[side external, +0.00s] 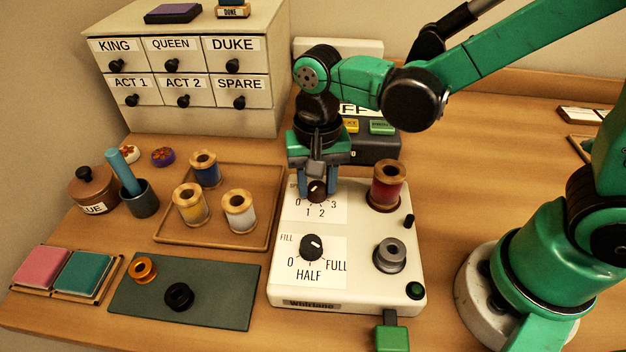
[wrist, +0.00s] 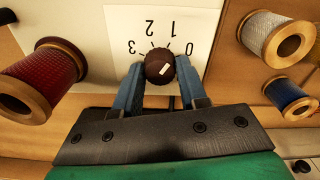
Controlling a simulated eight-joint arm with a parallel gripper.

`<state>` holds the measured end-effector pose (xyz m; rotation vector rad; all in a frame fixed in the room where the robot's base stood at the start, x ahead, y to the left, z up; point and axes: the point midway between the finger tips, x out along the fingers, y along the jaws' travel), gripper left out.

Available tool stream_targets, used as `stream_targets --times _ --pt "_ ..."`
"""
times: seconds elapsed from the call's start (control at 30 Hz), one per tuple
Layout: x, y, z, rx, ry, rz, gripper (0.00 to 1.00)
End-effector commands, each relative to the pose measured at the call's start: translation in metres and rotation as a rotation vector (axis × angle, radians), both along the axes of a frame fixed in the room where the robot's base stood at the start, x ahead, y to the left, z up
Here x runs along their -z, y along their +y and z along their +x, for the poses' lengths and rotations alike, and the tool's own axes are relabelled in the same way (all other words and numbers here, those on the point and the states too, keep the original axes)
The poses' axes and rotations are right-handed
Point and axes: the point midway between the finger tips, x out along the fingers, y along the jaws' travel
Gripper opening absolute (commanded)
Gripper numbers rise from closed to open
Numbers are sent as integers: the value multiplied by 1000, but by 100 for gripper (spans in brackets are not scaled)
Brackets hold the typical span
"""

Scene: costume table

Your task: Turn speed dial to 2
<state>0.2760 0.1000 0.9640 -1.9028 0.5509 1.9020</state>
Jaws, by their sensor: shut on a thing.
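The speed dial (side external: 317,191) is a dark round knob on the upper part of the white machine (side external: 345,295), above printed numbers 0 to 3. My gripper (side external: 317,185) points down over it, with its two blue fingers on either side. In the wrist view, the fingers of my gripper (wrist: 159,70) close on the sides of the dial (wrist: 155,58). A short pale slanted mark shows on the dial's top; I cannot tell for sure which number it points at. The number card (wrist: 150,20) appears upside down there.
A red spool (side external: 386,187) stands close right of the gripper, with a grey bobbin (side external: 390,255) below it. The fill dial (side external: 311,246) is nearer the front. A spool tray (side external: 262,235) lies left, and a dark box (side external: 375,150) stands behind.

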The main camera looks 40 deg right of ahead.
Motion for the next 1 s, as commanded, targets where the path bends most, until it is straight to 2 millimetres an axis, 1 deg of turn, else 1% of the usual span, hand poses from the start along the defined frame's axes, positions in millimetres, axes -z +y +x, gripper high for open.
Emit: stream_targets --times 0.6,0.8,1.0 --pt "1 0 -1 -581 1 1 0" --pt "1 0 -1 -741 1 1 0" --pt "1 0 -1 -858 1 1 0"
